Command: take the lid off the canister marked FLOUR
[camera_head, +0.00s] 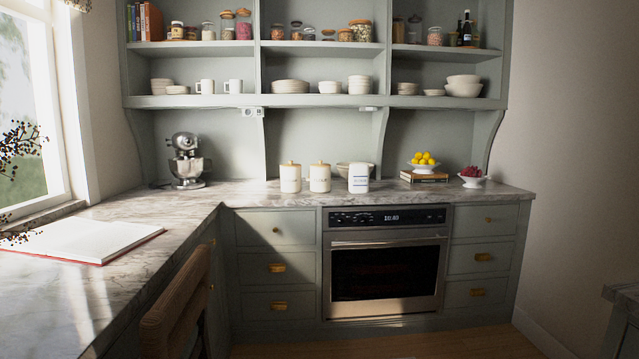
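Three pale canisters stand upright side by side on the marble counter (420,192), above the oven. The left canister (290,181) and the middle canister (320,181) are cream coloured, each with a tan lid and a small knob on top. The right canister (359,180) is white with bluish lettering on its front and no tan lid. The lettering is too small to read, so I cannot tell which one is marked FLOUR. My gripper is not in view.
A steel stand mixer (187,163) is left of the canisters. A white bowl (345,169) is partly hidden behind them. A lemon bowl on books (424,177) and a bowl of red fruit (473,179) stand right. A wooden chair (178,300) and the oven (385,270) are below.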

